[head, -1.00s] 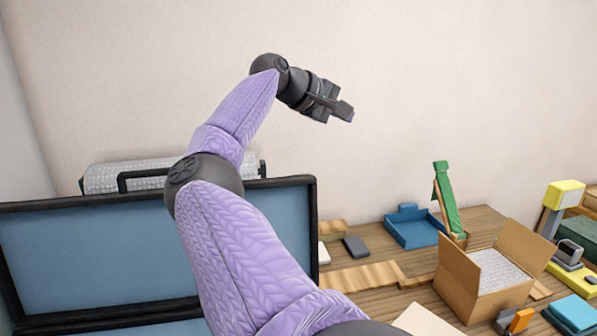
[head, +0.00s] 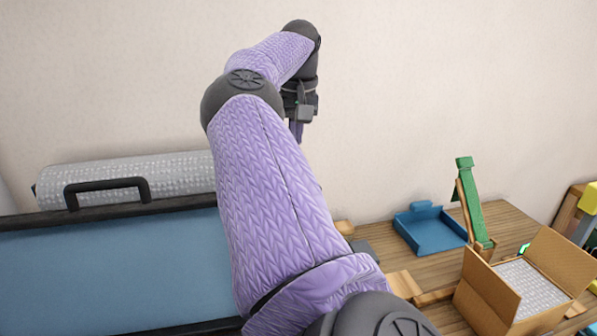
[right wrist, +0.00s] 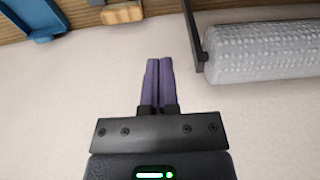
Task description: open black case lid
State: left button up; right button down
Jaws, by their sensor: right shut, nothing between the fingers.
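The black case's lid (head: 90,275) stands raised at the left of the head view, its blue lining facing me. Its black handle (head: 107,187) is on the top edge. My right arm covers the lid's right end, and the case's base is mostly below the frame. My right gripper (head: 297,131) is up by the wall, pointing down, apart from the lid. In the right wrist view its purple fingers (right wrist: 160,62) are together and empty. My left gripper is not in view.
A grey textured roll (head: 130,170) lies behind the lid, near the wall. To the right, the wooden table holds a blue tray (head: 430,230), a green piece on a wooden stand (head: 472,200) and an open cardboard box (head: 490,290). The wall is close behind.

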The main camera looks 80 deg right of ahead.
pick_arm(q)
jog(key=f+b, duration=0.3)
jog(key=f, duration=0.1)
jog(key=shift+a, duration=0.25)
pick_arm(e)
notch_tip(320, 180, down, 8)
jog(key=s+a, duration=0.1)
jog(key=a, duration=0.1)
jog(key=shift+s+a+r, duration=0.15)
jog(key=shift+a+r, duration=0.05)
jog(key=shift+a, duration=0.1)
